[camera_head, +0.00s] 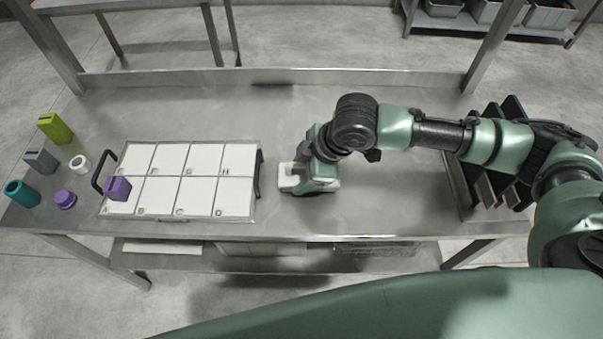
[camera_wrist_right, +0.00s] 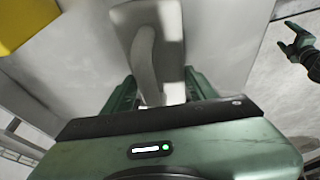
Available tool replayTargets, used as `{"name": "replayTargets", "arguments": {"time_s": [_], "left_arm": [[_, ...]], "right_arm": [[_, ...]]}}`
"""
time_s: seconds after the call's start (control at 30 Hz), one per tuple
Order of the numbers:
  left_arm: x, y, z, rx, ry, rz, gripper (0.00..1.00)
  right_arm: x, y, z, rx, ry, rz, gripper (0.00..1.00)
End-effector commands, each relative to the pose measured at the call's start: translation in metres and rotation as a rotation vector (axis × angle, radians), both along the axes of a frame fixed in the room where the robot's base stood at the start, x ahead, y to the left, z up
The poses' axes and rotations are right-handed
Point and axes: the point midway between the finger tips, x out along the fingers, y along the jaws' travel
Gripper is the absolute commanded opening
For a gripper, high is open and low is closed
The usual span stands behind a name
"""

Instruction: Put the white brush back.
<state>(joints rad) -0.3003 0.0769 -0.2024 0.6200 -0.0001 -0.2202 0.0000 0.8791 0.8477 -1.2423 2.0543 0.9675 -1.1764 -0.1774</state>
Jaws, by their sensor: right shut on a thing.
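The white brush (camera_head: 287,183) is on or just above the steel table, right of the tray with white lettered squares (camera_head: 258,205). My right gripper (camera_head: 308,184) is over the brush from above and shut on it. In the right wrist view the pale brush (camera_wrist_right: 146,55) stands between the two green fingers (camera_wrist_right: 160,92). Whether the brush touches the table cannot be told. A green gripper, seemingly my left (camera_wrist_right: 291,36), shows at the right edge of the right wrist view with its fingers apart. It does not show in the head view.
A purple block (camera_head: 118,188) is on the tray's left end. A lime block (camera_head: 55,128), grey block (camera_head: 41,161), teal cylinder (camera_head: 22,193), white ring (camera_head: 80,164) and purple cylinder (camera_head: 65,199) stand at the left. A dark slotted rack (camera_head: 489,190) is at the right. The table's back middle is clear.

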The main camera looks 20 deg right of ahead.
Motion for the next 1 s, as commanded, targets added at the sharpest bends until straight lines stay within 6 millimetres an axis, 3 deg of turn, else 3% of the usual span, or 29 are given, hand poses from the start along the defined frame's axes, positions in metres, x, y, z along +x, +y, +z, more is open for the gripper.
{"name": "replayTargets", "arguments": {"time_s": [0.1,0.4,0.43,0.5,0.83,1.0], "left_arm": [[0.0,0.0,0.0,0.0,0.0,0.0,0.79],[0.0,0.001,0.0,0.002,0.0,0.0,0.79],[0.0,0.002,0.0,0.002,0.0,0.0,0.79],[0.0,0.002,0.0,0.003,-0.001,0.001,0.79],[0.001,0.003,0.0,0.004,-0.001,0.002,0.79],[0.001,0.004,0.001,0.005,-0.001,0.002,0.79]], "right_arm": [[0.0,0.0,-0.012,0.001,0.0,0.0,0.13],[0.0,0.0,-0.013,0.001,-0.001,0.001,0.13],[0.0,0.0,-0.014,0.0,0.0,0.001,0.6],[0.0,0.0,-0.013,0.0,0.0,0.001,0.79],[0.0,0.0,-0.012,0.0,0.0,0.001,0.79],[-0.004,-0.005,0.004,0.0,-0.001,0.001,0.79]]}}
